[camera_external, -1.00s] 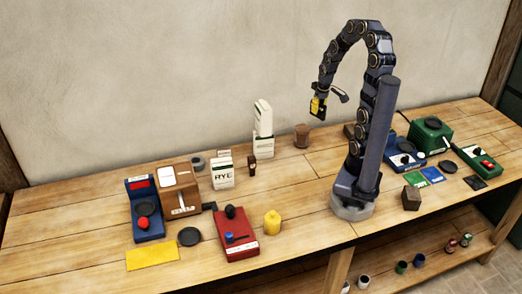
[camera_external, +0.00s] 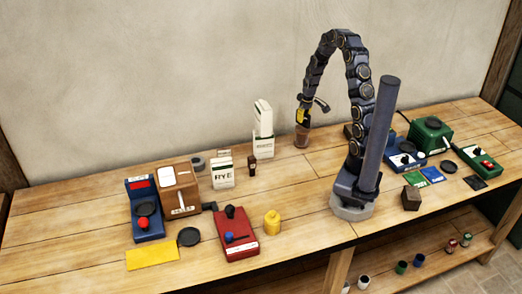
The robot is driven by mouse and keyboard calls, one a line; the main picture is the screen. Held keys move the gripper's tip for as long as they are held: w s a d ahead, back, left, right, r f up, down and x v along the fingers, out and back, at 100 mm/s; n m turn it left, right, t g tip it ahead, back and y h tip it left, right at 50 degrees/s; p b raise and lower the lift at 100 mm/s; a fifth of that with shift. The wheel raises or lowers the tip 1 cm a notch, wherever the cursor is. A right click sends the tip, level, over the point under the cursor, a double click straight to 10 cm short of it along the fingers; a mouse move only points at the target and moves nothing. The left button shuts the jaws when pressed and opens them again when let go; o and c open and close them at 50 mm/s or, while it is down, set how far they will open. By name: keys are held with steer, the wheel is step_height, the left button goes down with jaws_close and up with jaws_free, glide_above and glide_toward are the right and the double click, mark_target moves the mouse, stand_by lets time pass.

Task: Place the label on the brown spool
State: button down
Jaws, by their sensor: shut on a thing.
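My gripper (camera_external: 303,120) points down at the back of the bench, shut on a small yellow label (camera_external: 300,115) with dark parts around it. A brown round thing (camera_external: 302,140), which looks like the brown spool, stands upright on the bench directly below my gripper in this view. The gripper's lower end overlaps the spool's top edge in the picture. I cannot tell whether the label touches the spool.
White packets (camera_external: 263,140) and a small dark brown item (camera_external: 252,166) stand left of the spool. A red device (camera_external: 236,240) and a yellow jar (camera_external: 272,222) are nearer the front. Blue (camera_external: 403,155) and green devices (camera_external: 432,134) stand right. The bench front of the spool is clear.

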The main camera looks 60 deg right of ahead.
steer(key=shift+f, duration=0.55)
steer(key=shift+f, duration=0.15)
steer(key=c, duration=1.2)
jaws_free()
steer(key=shift+o, duration=0.2)
